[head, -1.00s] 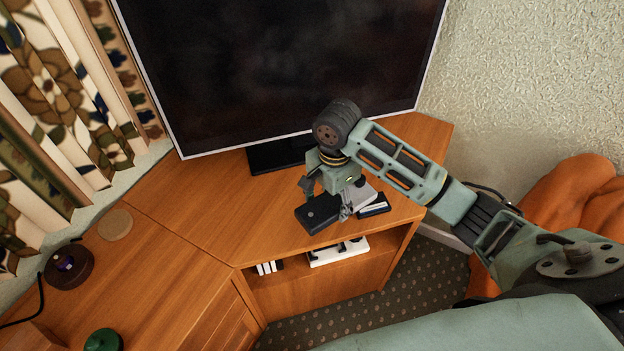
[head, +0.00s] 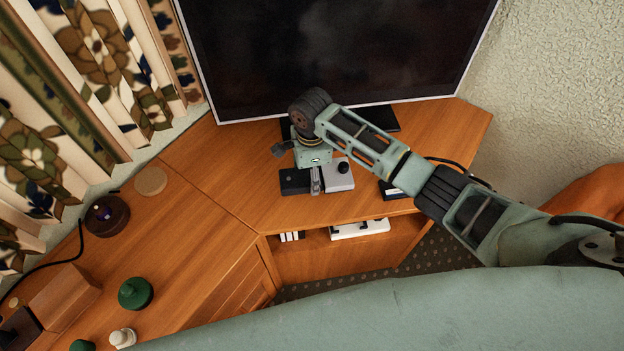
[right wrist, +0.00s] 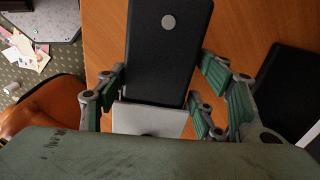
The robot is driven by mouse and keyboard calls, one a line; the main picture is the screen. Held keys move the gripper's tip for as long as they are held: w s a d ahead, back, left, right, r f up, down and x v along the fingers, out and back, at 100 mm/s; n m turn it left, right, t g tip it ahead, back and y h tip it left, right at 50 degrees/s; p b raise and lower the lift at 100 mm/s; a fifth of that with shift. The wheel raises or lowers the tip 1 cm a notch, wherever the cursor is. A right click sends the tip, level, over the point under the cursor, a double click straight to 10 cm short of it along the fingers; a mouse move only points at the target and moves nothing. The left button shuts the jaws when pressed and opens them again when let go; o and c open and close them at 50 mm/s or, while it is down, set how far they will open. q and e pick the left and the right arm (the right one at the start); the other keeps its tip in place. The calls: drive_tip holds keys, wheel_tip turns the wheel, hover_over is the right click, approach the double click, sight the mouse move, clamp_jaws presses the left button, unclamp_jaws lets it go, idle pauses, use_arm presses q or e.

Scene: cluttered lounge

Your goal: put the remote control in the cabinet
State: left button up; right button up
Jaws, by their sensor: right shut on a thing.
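The remote control (head: 294,182) looks like a flat piece with a black end and a silver-grey end; a dark knob shows on the grey end. My right gripper (head: 316,177) is shut on its middle, over the cabinet top near the front edge. The remote also shows between the fingers in the right wrist view (right wrist: 168,55). Whether it touches the top, I cannot tell. The wooden corner cabinet (head: 345,263) has an open front shelf holding white items, and a panelled front (head: 232,297) at left. My left gripper is not in view.
A large TV (head: 335,50) stands at the back. A black-and-white item (head: 390,191) lies right of the remote. A cork coaster (head: 150,181), dark round piece (head: 107,216), green piece (head: 135,293) and wooden block (head: 66,297) are on the left. Bare wood lies between.

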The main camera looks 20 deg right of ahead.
drive_tip(key=shift+f, duration=1.75)
drive_tip(key=o, duration=1.3)
drive_tip(key=shift+f, duration=0.1)
wheel_tip(320, 180, up, 12)
drive_tip(key=shift+r, duration=0.15)
